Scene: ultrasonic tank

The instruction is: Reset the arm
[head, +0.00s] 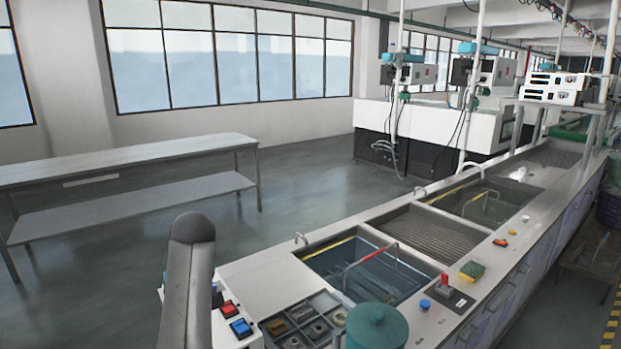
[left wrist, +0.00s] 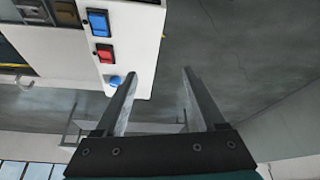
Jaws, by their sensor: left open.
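My left gripper (left wrist: 160,76) is open, with its two grey fingers apart and nothing between them. In the left wrist view it hangs over the grey floor beside the bench's white end. A blue switch (left wrist: 98,22), a red switch (left wrist: 105,53) and a blue knob (left wrist: 115,80) are on that end, with the knob close to one finger. In the head view a grey link of my arm (head: 190,275) rises at the lower left; no gripper fingers show there. My right gripper is in neither view.
The long bench holds a liquid-filled tank (head: 365,275) with a red-handled basket, a compartment tray (head: 305,322), a teal round lidded object (head: 377,325) and a yellow-green sponge (head: 472,270). A two-tier table (head: 130,155) stands left. Open floor (head: 290,190) lies between.

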